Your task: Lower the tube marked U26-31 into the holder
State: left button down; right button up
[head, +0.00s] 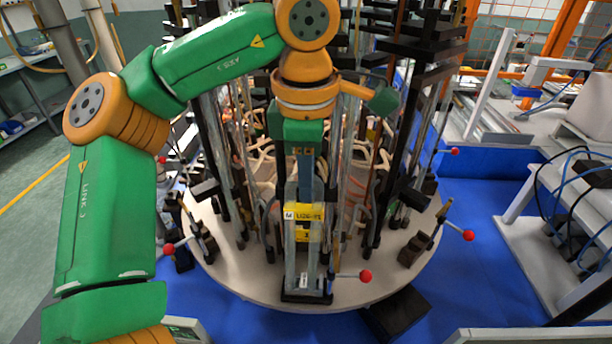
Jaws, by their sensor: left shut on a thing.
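The tube marked U26-31 (304,258) is a clear, upright tube at the front middle of the round platform in the head view. A yellow label reading roughly U26-31 (303,212) shows near its upper part. My left gripper (304,192) comes down from above and is shut on the tube near the label. The holder (307,297) is a black block at the platform's front edge, directly below the tube. The tube's lower end appears at or just above it; I cannot tell whether they touch. My right gripper is not in view.
The round beige platform (240,284) carries a ring of upright glass tubes and black rods. Red-knobbed levers (364,276) stick out around its rim, one just right of the holder. Blue floor (490,250) surrounds it. A grey bench (560,240) stands at right.

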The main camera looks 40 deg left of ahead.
pick_arm(q)
jog(key=shift+s+f+t+b, duration=0.1)
jog(key=shift+t+b, duration=0.2)
jog(key=shift+b, duration=0.25)
jog(key=shift+t+b, duration=0.5)
jog(key=shift+b, duration=0.3)
jog(key=shift+s+p, duration=0.15)
jog(key=shift+p, duration=0.35)
dwell(1.0)
jog(key=shift+f+b, duration=0.4)
jog(key=shift+b, duration=0.05)
dwell(0.5)
jog(key=shift+r+p, duration=0.5)
jog(key=shift+p, duration=0.15)
